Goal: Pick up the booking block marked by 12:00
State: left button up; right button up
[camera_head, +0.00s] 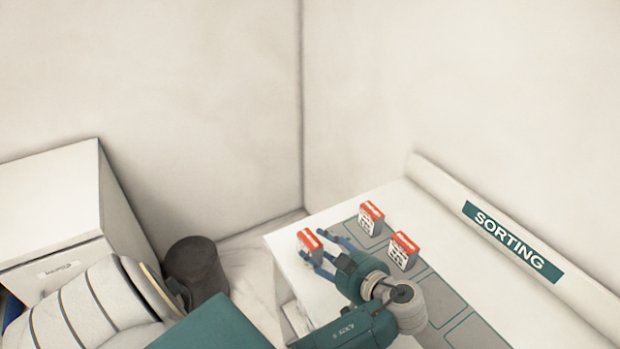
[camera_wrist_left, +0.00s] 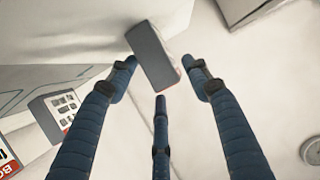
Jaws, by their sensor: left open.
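Three small white blocks with red tops stand on the white table. One block (camera_head: 310,241) is near the table's left edge, one (camera_head: 370,218) is at the back, and one (camera_head: 403,250) is to the right. Their small print is too small to read, so I cannot tell which is marked 12:00. My left gripper (camera_head: 322,254) is open, its blue fingers beside the left-edge block. In the left wrist view a dark grey face of a block (camera_wrist_left: 152,55) shows just beyond the spread fingertips (camera_wrist_left: 160,75), with nothing gripped. My right gripper is not in view.
The table (camera_head: 290,245) carries grey marked-out cells (camera_head: 450,310). A SORTING sign (camera_head: 512,240) is on the raised rail at the right.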

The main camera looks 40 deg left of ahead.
aim_at(310, 240)
pick_arm(q)
jog(key=shift+w+a, duration=0.15)
jog(key=shift+a, duration=0.15)
jog(key=p+x, duration=0.2)
jog(key=x, duration=0.2)
jog(key=shift+w+a, duration=0.1)
jog(key=shift+a, duration=0.1)
jog(key=shift+a+f, duration=0.2)
jog(key=shift+d, duration=0.1)
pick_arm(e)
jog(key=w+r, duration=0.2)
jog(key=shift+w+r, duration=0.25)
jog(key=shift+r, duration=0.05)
pick_arm(q)
jog(key=c, duration=1)
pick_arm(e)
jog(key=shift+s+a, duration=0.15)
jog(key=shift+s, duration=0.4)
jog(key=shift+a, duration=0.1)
